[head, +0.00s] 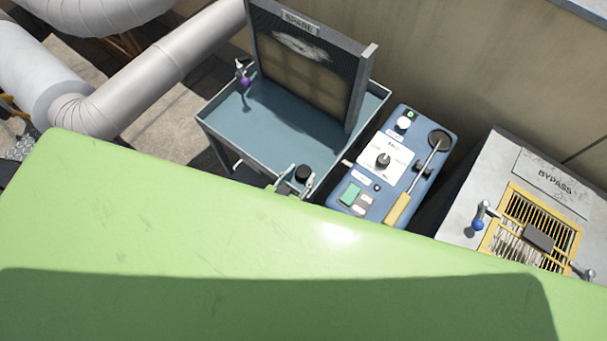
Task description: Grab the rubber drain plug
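The rubber drain plug (303,172) looks like a small dark round piece at the near corner of the blue-grey tray (255,127). My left gripper (299,180) is there, with one light fingertip on each side of the plug. The fingers look apart, with a small gap visible on the left side. I cannot tell whether the right finger touches the plug. The gripper's base and the plug's lower part are hidden. My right gripper is not in view.
A large green surface (230,230) hides the lower half. A SPARE panel (305,70) stands in the tray, near a small purple-ended fitting (243,76). A BYPASS box (490,170) stands right; pipes (150,75) run left.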

